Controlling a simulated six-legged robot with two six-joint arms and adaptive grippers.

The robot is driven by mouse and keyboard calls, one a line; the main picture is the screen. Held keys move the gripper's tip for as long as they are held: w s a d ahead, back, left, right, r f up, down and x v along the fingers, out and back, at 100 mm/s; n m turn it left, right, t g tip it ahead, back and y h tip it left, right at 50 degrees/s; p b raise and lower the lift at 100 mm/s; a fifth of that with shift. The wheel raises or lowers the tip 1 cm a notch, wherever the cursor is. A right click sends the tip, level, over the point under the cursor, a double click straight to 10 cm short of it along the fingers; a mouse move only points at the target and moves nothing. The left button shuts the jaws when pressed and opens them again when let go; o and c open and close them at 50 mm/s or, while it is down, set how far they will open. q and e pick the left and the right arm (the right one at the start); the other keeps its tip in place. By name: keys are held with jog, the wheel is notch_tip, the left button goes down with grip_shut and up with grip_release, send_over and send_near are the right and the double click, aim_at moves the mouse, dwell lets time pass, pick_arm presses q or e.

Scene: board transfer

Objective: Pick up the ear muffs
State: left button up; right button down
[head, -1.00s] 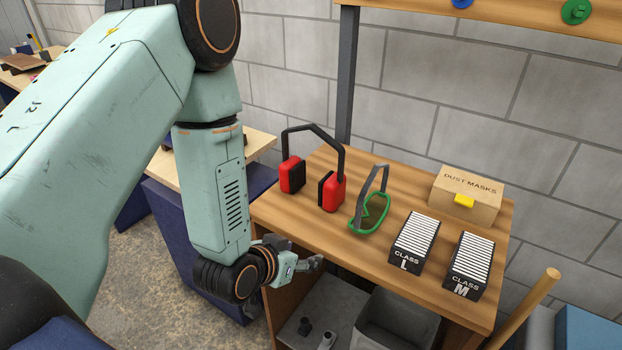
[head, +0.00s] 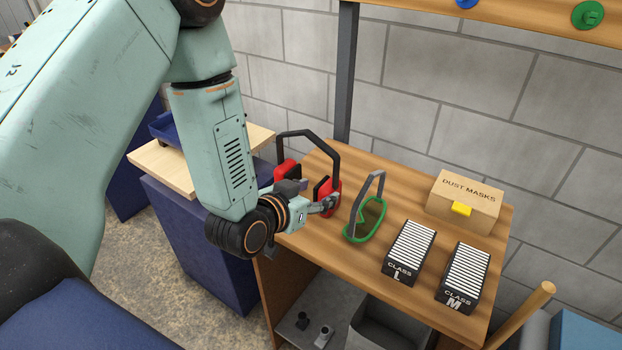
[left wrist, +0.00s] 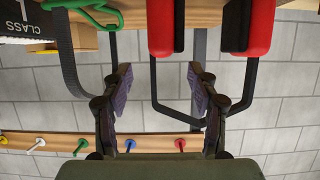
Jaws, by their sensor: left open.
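The ear muffs, two red cups (head: 328,196) with black pads joined by a dark angular headband (head: 318,137), stand on the wooden bench. My left gripper (head: 330,202) is at the bench's left front, in front of the cups and partly covering them. In the left wrist view, which is upside down, my left gripper (left wrist: 154,95) is open and empty. The red cups (left wrist: 258,28) are at the top there, and the headband (left wrist: 168,112) reaches down between and past the fingers. I see no contact with the ear muffs. My right gripper is not in view.
Green goggles (head: 368,222) with a grey strap stand just right of the ear muffs. Two black CLASS boxes (head: 408,255) and a dust masks box (head: 464,198) are further right. A block wall (head: 430,90) and a grey post (head: 346,70) stand behind.

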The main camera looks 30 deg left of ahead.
aim_at(326, 188)
pick_arm(q)
jog(key=shift+x, duration=1.2)
jog(key=x, duration=0.5)
jog(key=shift+f, duration=0.15)
jog(key=shift+a, duration=0.1)
grip_shut()
